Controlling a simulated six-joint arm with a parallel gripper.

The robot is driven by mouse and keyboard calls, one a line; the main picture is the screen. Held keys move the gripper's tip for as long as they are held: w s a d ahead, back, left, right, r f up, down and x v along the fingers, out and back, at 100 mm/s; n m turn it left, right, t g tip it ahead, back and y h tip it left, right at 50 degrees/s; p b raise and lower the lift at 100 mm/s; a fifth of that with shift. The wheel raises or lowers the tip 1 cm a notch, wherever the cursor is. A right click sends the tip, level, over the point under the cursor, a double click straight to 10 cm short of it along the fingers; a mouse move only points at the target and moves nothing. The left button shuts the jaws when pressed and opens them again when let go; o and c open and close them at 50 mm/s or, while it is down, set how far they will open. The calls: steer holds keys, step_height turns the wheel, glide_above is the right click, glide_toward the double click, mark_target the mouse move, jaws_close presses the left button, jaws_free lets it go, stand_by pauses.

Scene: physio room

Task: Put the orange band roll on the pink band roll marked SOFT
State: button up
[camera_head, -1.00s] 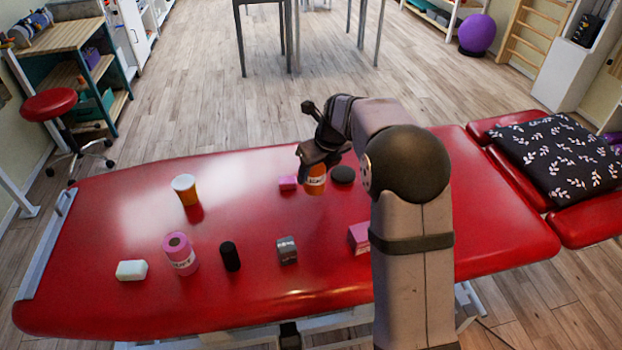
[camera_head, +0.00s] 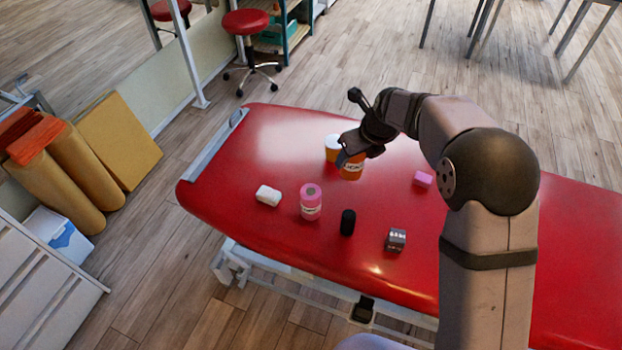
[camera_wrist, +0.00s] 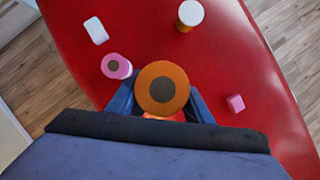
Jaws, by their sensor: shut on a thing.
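The orange band roll (camera_head: 351,168) has a white label and is held upright in my gripper (camera_head: 350,157), above the red couch. In the wrist view the orange roll (camera_wrist: 162,88) shows its round end with a dark centre, between the blue fingers of my gripper (camera_wrist: 160,100). The pink band roll (camera_head: 311,201) stands upright on the couch, front left of the held roll, with a white label too small to read here. In the wrist view the pink roll (camera_wrist: 116,66) is up and left of the orange roll, apart from it, its top bare.
On the red couch (camera_head: 270,140) stand an orange cup with a white top (camera_head: 332,148), a white block (camera_head: 268,195), a black cylinder (camera_head: 347,222), a grey box (camera_head: 396,240) and a pink block (camera_head: 423,179). The cup is close behind the held roll.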

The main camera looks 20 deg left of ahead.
steer(key=s+a+r+n+g, duration=0.1)
steer(key=s+a+r+n, duration=0.1)
steer(key=s+a+n, duration=0.1)
steer(key=s+a+r+n+g+y+p, duration=0.1)
steer(key=s+a+r+n+g, duration=0.1)
steer(key=a+n, duration=0.4)
steer(key=shift+s+a+r+p, duration=0.15)
steer(key=shift+s+r+p, duration=0.15)
steer(key=shift+s+r, duration=0.15)
steer(key=shift+f, duration=0.1)
steer(key=p, duration=0.3)
glide_above(311, 191)
steer(key=shift+a+f, duration=0.1)
steer(key=shift+f, duration=4.85)
steer(key=shift+f+b, duration=0.2)
steer(key=shift+b, duration=0.1)
steer(key=o, duration=1.3)
